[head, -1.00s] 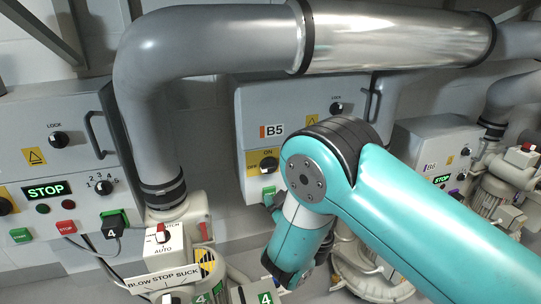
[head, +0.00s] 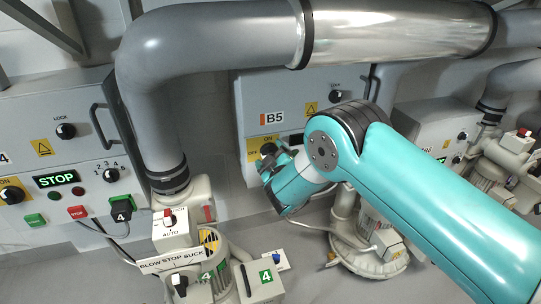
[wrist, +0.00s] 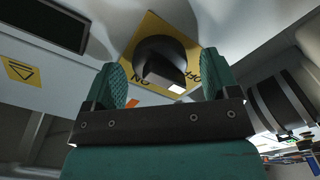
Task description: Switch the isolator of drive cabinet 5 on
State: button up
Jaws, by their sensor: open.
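Drive cabinet B5 (head: 240,100) is the grey box at the middle, with an orange-marked B5 label. Its isolator is a black rotary knob on a yellow plate (head: 253,145) marked ON; my gripper partly covers it in the head view. In the wrist view the black knob (wrist: 160,58) appears upside down on its yellow plate (wrist: 150,28), which carries ON and OFF lettering. My gripper (head: 270,165) is at the cabinet front. Its two teal fingers (wrist: 162,82) are open, one on each side of the knob in the picture. I cannot tell whether they touch it.
A thick grey pipe (head: 150,100) runs down left of B5. Cabinet 4 (head: 60,130) with a green STOP display stands left. Cabinet B6 (head: 430,135) is right, partly behind my arm. A dark display (wrist: 45,22) is beside the knob.

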jog(key=c, duration=0.9)
jog(key=shift+m+b, duration=0.3)
jog(key=m+b, duration=0.3)
jog(key=shift+f, duration=0.2)
jog(key=m+b, duration=1.1)
jog(key=b, duration=0.1)
jog(key=m+b, duration=0.3)
jog(key=shift+r+b, duration=0.15)
jog(key=shift+b, duration=0.15)
jog(key=shift+w+r+m, duration=0.1)
jog(key=shift+m, duration=0.2)
